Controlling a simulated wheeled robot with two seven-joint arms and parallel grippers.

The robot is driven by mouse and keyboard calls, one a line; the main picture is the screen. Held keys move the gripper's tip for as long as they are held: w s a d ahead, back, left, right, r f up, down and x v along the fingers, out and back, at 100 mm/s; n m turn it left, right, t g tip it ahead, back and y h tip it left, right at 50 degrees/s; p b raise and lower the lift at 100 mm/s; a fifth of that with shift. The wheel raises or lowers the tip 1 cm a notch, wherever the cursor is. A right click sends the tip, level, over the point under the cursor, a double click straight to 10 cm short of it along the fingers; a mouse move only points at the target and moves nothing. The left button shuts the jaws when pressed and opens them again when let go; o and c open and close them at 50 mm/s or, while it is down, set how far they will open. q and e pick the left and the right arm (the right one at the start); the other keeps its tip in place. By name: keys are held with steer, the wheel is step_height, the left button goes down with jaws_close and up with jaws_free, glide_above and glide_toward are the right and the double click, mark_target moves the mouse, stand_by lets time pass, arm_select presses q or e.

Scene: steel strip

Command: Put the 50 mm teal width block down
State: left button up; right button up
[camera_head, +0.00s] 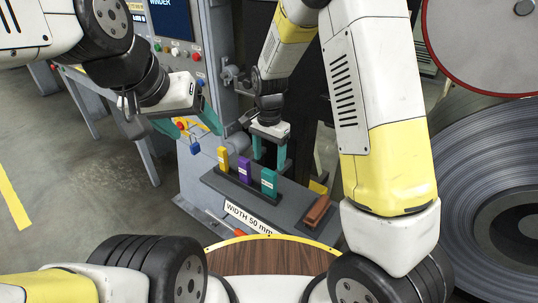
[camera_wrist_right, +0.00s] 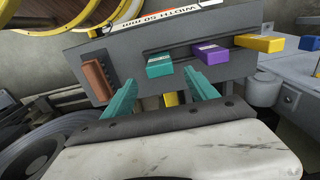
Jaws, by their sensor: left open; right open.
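The teal width block (camera_head: 269,182) stands upright in the dark grey rack (camera_head: 234,188), at the right end of a row with a purple and a yellow block. It also shows in the right wrist view (camera_wrist_right: 159,66), seen end-on, just past the fingertips and between their lines. My right gripper (camera_head: 269,160) is open and empty, above and behind the teal block; its two teal fingers also show in the right wrist view (camera_wrist_right: 163,82). I see no contact with the block. My left gripper (camera_head: 190,123) is open and empty at the upper left, away from the rack.
The purple block (camera_head: 244,169) and yellow block (camera_head: 223,159) stand left of the teal one. A brown block (camera_head: 316,211) sits in a separate holder to the right. A label reads "WIDTH 50 mm" (camera_head: 248,217). A large steel coil (camera_head: 485,190) is at the right.

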steer(key=shift+r, duration=0.85)
steer(key=s+d+r+n+t+y, duration=0.1)
steer(key=s+d+r+n+t, duration=0.2)
steer(key=s+d+r, duration=0.4)
steer(key=s+d+r+n+t+y, duration=0.1)
steer(key=s+d+r+n+t, duration=0.2)
steer(key=s+d+r, duration=0.4)
steer(key=s+r+n, duration=0.1)
steer(key=s+r, duration=0.4)
steer(key=r, duration=0.2)
steer(key=shift+s+n, duration=0.35)
steer(key=shift+n, duration=0.05)
steer(key=shift+d+r, duration=0.1)
